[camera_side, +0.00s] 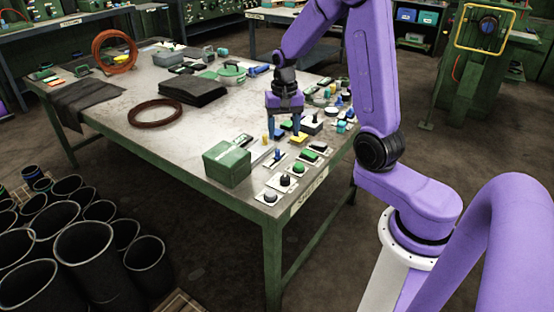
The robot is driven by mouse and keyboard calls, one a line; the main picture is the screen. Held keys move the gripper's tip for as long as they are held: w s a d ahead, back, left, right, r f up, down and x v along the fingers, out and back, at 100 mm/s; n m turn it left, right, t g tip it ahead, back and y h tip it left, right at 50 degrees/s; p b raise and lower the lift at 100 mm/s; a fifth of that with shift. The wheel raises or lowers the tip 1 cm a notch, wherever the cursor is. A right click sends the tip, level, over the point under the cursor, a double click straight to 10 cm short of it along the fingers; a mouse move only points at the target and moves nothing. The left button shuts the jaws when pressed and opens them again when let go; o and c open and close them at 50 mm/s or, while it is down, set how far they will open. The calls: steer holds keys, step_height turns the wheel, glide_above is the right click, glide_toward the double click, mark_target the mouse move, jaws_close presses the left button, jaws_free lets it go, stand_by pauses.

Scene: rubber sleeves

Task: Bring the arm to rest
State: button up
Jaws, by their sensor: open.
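My gripper (285,125) hangs from my purple arm over the right part of the worktable (150,97). Its blue fingers point down and stand apart, with nothing visible between them. The fingertips are close above a cluster of small parts near a yellow piece (299,138). I cannot tell whether they touch anything.
A green box (227,163) stands left of my gripper. Black sleeves (85,255) stand on the floor.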

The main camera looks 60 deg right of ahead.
steer(key=s+a+r+n, duration=0.2)
steer(key=s+a+n, duration=0.25)
steer(key=a, duration=0.25)
steer(key=s+a+r+n, duration=0.2)
steer(key=s+a+n, duration=0.1)
steer(key=a+n, duration=0.35)
steer(key=s+a+n, duration=0.2)
steer(key=s+n, duration=0.3)
steer(key=s, duration=0.3)
steer(key=s+a+r+n, duration=0.1)
steer(key=s+a+n, duration=0.1)
steer(key=s+n, duration=0.3)
steer(key=s, duration=0.4)
steer(key=shift+s+r+n, duration=0.15)
steer(key=shift+s+n, duration=0.05)
steer(key=shift+n, duration=0.1)
